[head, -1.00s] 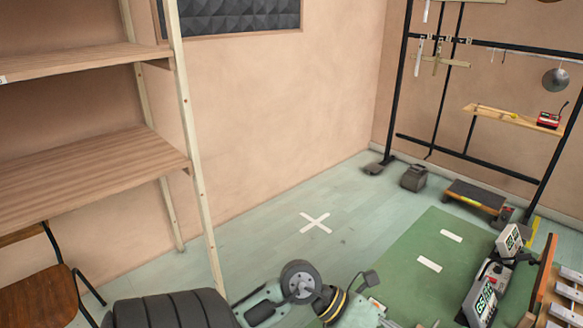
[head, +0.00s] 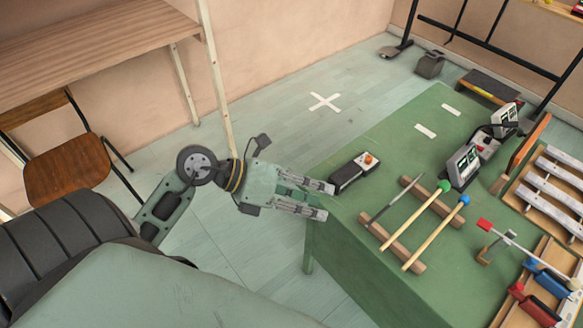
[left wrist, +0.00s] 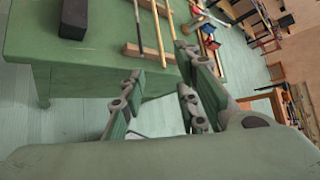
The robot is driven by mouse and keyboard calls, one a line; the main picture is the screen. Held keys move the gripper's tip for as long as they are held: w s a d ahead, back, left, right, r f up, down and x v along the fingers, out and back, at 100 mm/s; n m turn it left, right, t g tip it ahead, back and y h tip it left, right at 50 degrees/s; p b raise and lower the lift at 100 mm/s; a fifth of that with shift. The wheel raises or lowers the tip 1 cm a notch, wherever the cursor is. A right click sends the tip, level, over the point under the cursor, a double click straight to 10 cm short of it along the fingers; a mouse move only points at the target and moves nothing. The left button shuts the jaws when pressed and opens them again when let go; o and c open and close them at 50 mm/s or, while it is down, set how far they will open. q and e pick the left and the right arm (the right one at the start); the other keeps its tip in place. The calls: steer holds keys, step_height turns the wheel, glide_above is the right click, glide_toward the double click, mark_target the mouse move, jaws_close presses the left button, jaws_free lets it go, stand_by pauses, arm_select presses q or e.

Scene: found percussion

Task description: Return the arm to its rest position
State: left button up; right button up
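My left gripper (head: 328,201) is in the head view just off the left edge of the green table (head: 345,262). Its two fingers are spread apart with nothing between them. In the left wrist view, the gripper (left wrist: 181,70) shows the same gap between its fingers, with the table's edge beyond. My left arm comes in from the left, past a dark ribbed sleeve of my own. My right gripper is not in either view.
On the table lie a dark box with an orange knob (head: 352,172), mallets with green (head: 443,186) and blue (head: 464,200) heads on wooden bars, and metal bars on a frame (head: 560,172). A chair (head: 68,168) and shelf (head: 110,45) stand at left.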

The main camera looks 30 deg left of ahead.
arm_select(q)
steer(key=shift+s+a, duration=0.2)
steer(key=shift+s, duration=0.05)
stand_by(0.4)
